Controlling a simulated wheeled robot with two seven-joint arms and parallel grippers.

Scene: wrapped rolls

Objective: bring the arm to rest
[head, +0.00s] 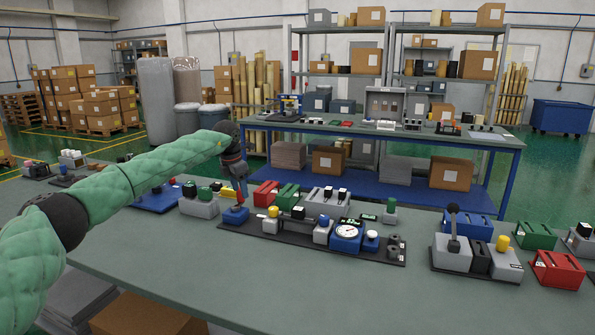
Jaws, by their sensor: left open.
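My left arm (150,172), in a green quilted sleeve, reaches in from the left over the grey-green workbench (190,262). My left gripper (241,197) is open and points down. It is just above or beside a small blue block with a red top (236,215) at the left end of a dark instrument board (385,254). I cannot tell whether the fingers touch the block. The fingertips are small and partly unclear. My right gripper is not in view.
The board carries a round white gauge (347,232), coloured blocks and knobs. A lever unit (453,248) and a red block (558,268) stand to the right. The bench's near part is clear.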

